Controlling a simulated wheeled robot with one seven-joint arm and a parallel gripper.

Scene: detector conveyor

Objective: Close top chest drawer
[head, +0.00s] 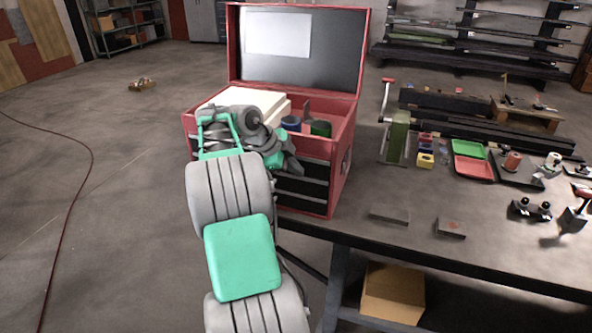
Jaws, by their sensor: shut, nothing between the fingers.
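A red tool chest (344,150) with its lid raised stands on the left end of the workbench. Its dark drawer fronts face me, and the top drawer (316,171) shows only at its right part. My arm hides the left part of the drawer fronts, so I cannot tell how far the top drawer stands out. My gripper (296,168) is shut and empty, in front of the chest at about the height of the top drawer. I cannot tell whether it touches the drawer.
The open top of the chest holds a white box (248,101) and several small items. Right of the chest, the workbench (400,235) carries a green tray (469,149), a red tray (474,168) and loose metal blocks. A cardboard box (393,292) sits below. The floor at left is mostly clear.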

